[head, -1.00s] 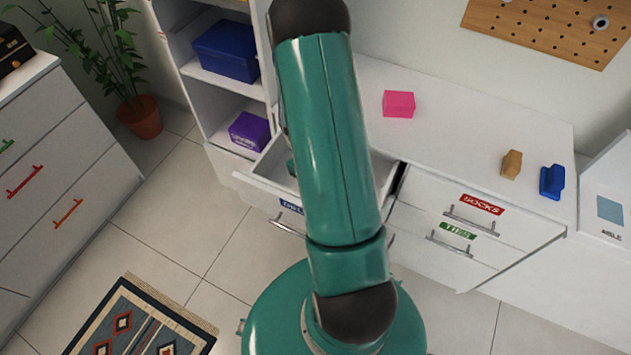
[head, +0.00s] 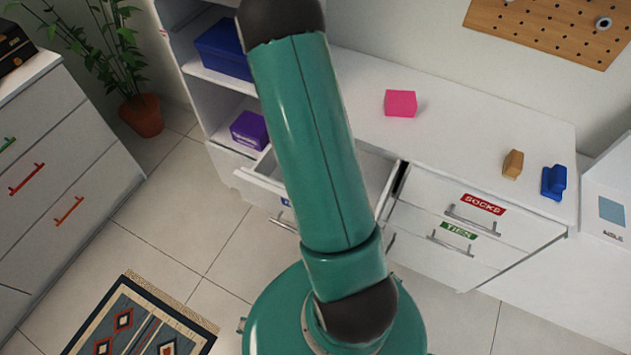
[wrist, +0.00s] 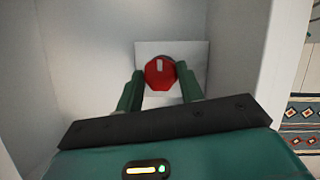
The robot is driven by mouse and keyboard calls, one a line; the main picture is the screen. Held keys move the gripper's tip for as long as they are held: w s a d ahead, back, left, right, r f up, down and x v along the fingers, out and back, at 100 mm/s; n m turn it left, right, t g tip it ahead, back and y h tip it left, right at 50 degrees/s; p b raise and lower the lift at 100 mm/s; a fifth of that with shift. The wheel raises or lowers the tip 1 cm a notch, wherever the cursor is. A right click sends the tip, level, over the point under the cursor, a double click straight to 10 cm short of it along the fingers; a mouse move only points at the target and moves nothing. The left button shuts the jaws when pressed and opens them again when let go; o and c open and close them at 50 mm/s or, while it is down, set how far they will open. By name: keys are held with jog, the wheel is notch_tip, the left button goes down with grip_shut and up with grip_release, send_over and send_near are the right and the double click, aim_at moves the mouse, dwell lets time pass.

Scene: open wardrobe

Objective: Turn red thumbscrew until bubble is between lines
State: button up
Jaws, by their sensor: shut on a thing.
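In the wrist view, the red thumbscrew (wrist: 153,80) is a round red knob with a pale mark near its top. It sits in front of a light square plate (wrist: 199,50) inside a white-walled space. My gripper (wrist: 160,78) is shut on the thumbscrew, with one green finger on each side. No bubble or pair of lines can be made out on the plate. A dark pill-shaped window (wrist: 147,170) with a yellow bar and a green dot shows on my gripper's body. In the head view, my arm hides the gripper and the thumbscrew.
An open drawer (head: 262,183) lies behind my arm. The white cabinet top (head: 450,110) holds a pink block (head: 400,103), a tan object (head: 513,164) and a blue object (head: 554,181). A patterned rug (head: 140,322) lies on the floor at left.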

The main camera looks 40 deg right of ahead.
dwell(0.3)
jog(key=o, duration=1)
jog(key=shift+r, duration=0.1)
jog(key=shift+v, duration=6.8)
